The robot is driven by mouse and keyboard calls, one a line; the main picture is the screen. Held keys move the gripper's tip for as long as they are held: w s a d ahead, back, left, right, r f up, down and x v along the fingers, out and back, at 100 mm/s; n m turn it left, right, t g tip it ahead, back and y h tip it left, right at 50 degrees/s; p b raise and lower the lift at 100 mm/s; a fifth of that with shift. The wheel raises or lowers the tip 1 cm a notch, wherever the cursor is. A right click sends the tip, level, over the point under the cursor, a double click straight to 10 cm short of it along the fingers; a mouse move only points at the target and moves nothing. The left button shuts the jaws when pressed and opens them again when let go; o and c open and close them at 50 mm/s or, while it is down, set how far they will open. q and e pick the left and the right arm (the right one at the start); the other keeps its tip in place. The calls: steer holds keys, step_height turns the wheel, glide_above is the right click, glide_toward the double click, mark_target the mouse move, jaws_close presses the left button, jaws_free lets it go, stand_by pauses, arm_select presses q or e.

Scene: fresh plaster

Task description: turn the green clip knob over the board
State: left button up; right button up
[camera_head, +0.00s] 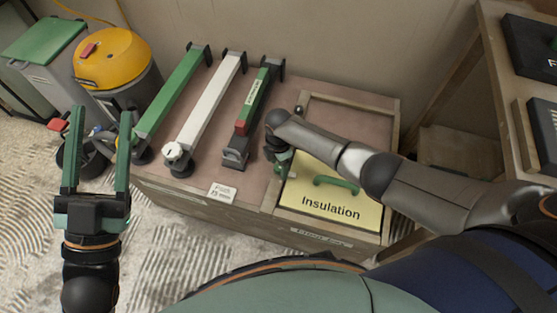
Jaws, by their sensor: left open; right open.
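The yellow board (330,205) marked "Insulation" lies in the front part of a wooden frame on the bench, with a green handle (336,184) on top. My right gripper (283,167) points down at the board's left edge, over the frame's left side. Small green parts show there, but I cannot tell the clip knob from my fingers. My wrist hides much of that spot, and I cannot tell whether the gripper touches anything. My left gripper (101,112) is open and empty, raised at the left, away from the board.
A green bar (172,92), a white bar (210,100) and a dark bar with a red block (241,127) stand on the bench left of the frame. A small dark knob (298,109) is at the frame's back left. A yellow-topped vacuum (118,60) stands left; shelving (490,60) stands right.

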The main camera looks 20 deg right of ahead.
mark_target(279, 167)
steer(key=shift+r, duration=0.2)
step_height(279, 167, up, 2)
steer(key=shift+r+p, duration=0.2)
steer(key=shift+p, duration=0.6)
arm_select(q)
step_height(279, 167, down, 16)
steer(key=w+a+n+g+y+p, duration=0.1)
steer(key=w+n+g+y+p, duration=0.15)
steer(key=n+g+y, duration=0.3)
arm_select(e)
step_height(279, 167, up, 3)
steer(key=shift+f+b, duration=0.1)
steer(key=shift+b, duration=0.4)
step_height(279, 167, up, 3)
steer(key=shift+r+p, duration=0.1)
steer(key=shift+p, duration=0.6)
arm_select(q)
steer(key=s+f+g, duration=0.3)
steer(key=f, duration=0.4)
steer(key=s+f+n+g+y+p, duration=0.1)
steer(key=s+f+g, duration=0.3)
steer(key=f, duration=0.3)
steer(key=shift+s+f, duration=0.2)
arm_select(e)
step_height(279, 167, up, 4)
steer(key=shift+f, duration=0.15)
arm_select(q)
steer(key=shift+g+y, duration=0.25)
